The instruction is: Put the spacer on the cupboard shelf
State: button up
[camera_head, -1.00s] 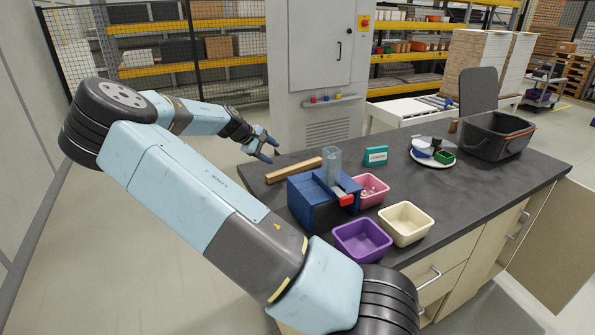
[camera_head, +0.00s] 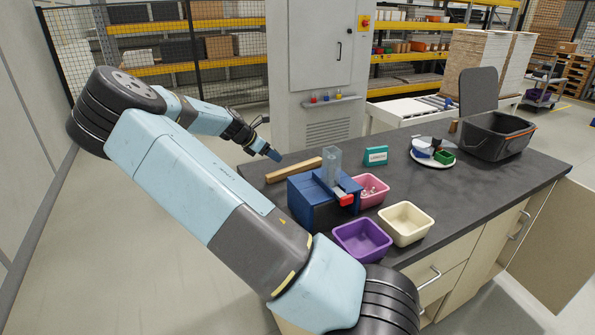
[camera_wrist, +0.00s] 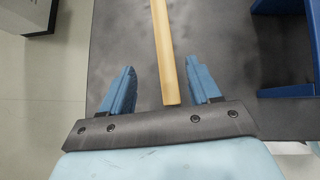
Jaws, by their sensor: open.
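A long pale wooden bar, which I take to be the spacer (camera_head: 293,170), lies on the dark worktop behind the blue machine. In the wrist view the bar (camera_wrist: 168,50) runs up the picture, its near end lined up between my two fingers. My gripper (camera_head: 268,152) is at the worktop's far left edge, just beyond the bar's left end. In the wrist view my gripper (camera_wrist: 161,90) is open, with a gap on both sides of the bar; I cannot tell the height between them. A cupboard door (camera_head: 555,245) stands open at the bench's right; the shelf is hidden.
The blue machine (camera_head: 312,205) with a clear upright tube stands close beside the bar. Pink (camera_head: 372,203), purple (camera_head: 360,255) and cream (camera_head: 405,240) bins stand nearby. A teal box (camera_head: 376,155), a plate (camera_head: 434,163) and a black crate (camera_head: 497,150) stand further right.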

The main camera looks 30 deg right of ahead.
aim_at(293, 167)
jog(key=x, duration=0.7)
jog(key=shift+d+f, duration=0.25)
jog(key=shift+d, duration=0.05)
jog(key=shift+s+x, duration=0.1)
jog(key=shift+x, duration=1.2)
jog(key=shift+s+x, duration=0.15)
jog(key=shift+x, duration=1.1)
jog(key=shift+w+d+r, duration=0.1)
jog(key=shift+d, duration=0.05)
grip_shut()
jog(key=shift+r, duration=0.45)
notch_tip(293, 167, up, 2)
jog(key=shift+r, duration=0.25)
jog(key=s+a+r, duration=0.3)
jog(key=s+r, duration=0.6)
jog(key=s, duration=0.4)
jog(key=shift+s+a+r, duration=0.25)
jog(key=shift+s+r, duration=0.05)
jog(key=shift+r, duration=0.1)
